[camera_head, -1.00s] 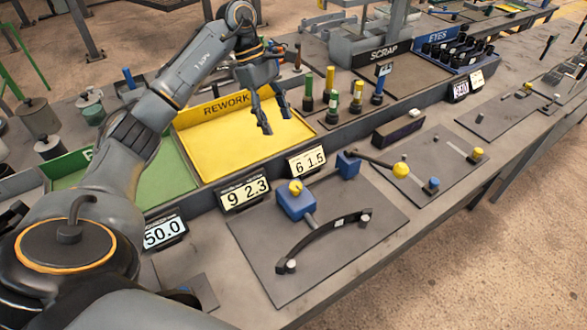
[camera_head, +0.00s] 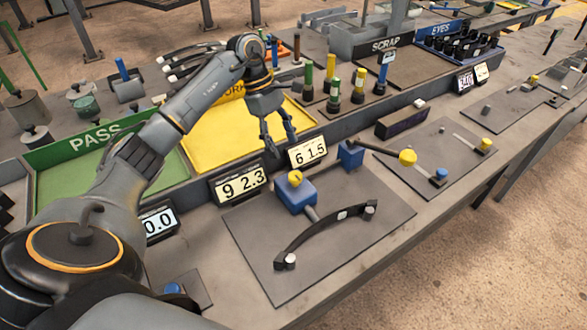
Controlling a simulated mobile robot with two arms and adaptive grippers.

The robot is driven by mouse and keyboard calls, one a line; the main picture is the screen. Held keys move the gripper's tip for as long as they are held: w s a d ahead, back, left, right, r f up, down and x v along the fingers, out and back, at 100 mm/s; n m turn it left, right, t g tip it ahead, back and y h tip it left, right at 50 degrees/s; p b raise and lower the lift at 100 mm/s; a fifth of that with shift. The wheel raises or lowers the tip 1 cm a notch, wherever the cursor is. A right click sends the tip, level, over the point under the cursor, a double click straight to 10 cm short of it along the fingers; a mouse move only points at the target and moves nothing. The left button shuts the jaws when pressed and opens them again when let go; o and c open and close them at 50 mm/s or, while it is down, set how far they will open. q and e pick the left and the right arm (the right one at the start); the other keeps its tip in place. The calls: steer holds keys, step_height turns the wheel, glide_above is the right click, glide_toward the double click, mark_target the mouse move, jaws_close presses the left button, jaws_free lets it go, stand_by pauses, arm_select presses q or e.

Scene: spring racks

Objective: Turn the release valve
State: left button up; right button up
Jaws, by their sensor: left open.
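A blue block (camera_head: 297,198) with a small yellow knob (camera_head: 294,178) on top stands on a dark plate at the front of the bench. I cannot tell for sure whether this knob is the release valve. A curved black strip (camera_head: 328,231) lies in front of it. My left gripper (camera_head: 282,145) is open and empty, pointing down. In the picture its fingertips are just above and left of the knob, by the 61.5 display (camera_head: 307,152) and the front edge of the yellow tray. Nothing appears to be touched. My right gripper is not in view.
A second blue block (camera_head: 351,154) has a lever ending in a yellow ball (camera_head: 408,157). The 92.3 display (camera_head: 239,184) stands left. Behind are the yellow tray (camera_head: 207,146), the green PASS tray (camera_head: 70,178) and several upright coloured-handled tools. The bench front edge is clear.

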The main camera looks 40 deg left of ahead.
mark_target(295, 175)
arm_select(q)
steer(key=p+x, duration=0.2)
steer(key=x, duration=0.5)
steer(key=shift+d+f, duration=0.25)
steer(key=shift+f, duration=0.1)
steer(key=shift+d+f, duration=0.2)
steer(key=shift+f, duration=0.45)
steer(key=c, duration=1.1)
